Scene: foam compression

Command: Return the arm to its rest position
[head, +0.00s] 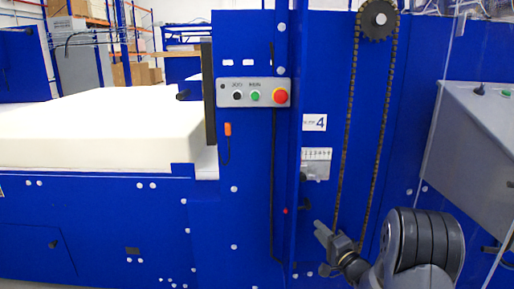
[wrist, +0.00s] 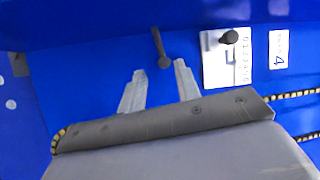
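My gripper (head: 321,234) is low in the head view, in front of the blue machine panel (head: 255,170), with my grey arm behind it at the lower right. In the wrist view my gripper (wrist: 159,67) shows two pale fingers set apart with nothing held between them. A dark lever (wrist: 158,42) on the blue panel appears between and just beyond the fingertips. I cannot tell whether they touch it.
A white scale plate (head: 316,165) and a "4" label (head: 314,123) are above my gripper. A chain (head: 379,120) runs down from a sprocket (head: 378,20) close by. A control box (head: 254,92) is higher left. White foam (head: 95,130) lies left; a grey cabinet (head: 485,135) stands right.

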